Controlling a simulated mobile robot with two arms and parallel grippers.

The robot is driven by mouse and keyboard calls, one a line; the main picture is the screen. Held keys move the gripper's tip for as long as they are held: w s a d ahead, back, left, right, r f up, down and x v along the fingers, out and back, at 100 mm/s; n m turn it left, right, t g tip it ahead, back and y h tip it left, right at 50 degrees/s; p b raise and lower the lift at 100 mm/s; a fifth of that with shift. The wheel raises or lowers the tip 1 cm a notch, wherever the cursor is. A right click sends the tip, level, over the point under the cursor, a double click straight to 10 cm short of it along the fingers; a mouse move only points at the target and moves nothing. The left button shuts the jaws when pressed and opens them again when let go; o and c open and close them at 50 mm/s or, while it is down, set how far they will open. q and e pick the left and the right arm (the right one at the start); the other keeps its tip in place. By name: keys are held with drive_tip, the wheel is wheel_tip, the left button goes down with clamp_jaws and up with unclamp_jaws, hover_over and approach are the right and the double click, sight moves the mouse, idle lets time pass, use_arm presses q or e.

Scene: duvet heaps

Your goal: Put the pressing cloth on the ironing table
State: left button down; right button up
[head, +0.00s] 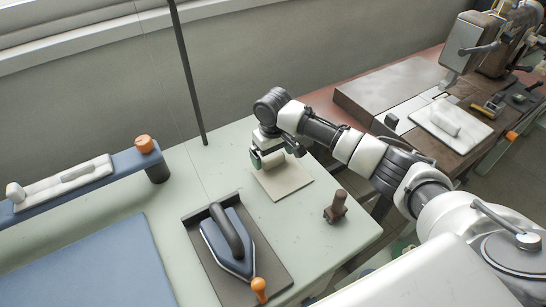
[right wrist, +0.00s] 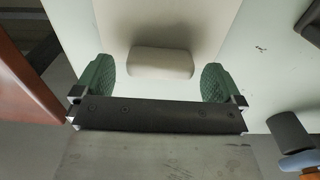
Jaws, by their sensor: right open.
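A beige square cloth, which looks like the pressing cloth (head: 290,184), lies flat on the pale green ironing table (head: 330,250), near its far right edge. It also shows in the right wrist view (right wrist: 200,20), with a raised rounded lump (right wrist: 160,63) of the same colour at its near end. My right gripper (head: 268,159) is above that end of the cloth. In the wrist view its green fingers (right wrist: 157,83) are spread on either side of the lump, with a gap at each side. My left gripper is out of view.
An iron (head: 228,240) stands on a dark rest left of the cloth. A brown-handled tool (head: 336,206) stands to the right. A blue sleeve board (head: 90,175) and blue pad (head: 85,265) lie left. A white padded board (head: 450,122) is on the sewing bench.

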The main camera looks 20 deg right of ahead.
wheel_tip(320, 180, up, 11)
idle(0.3)
drive_tip(key=shift+p, duration=0.3)
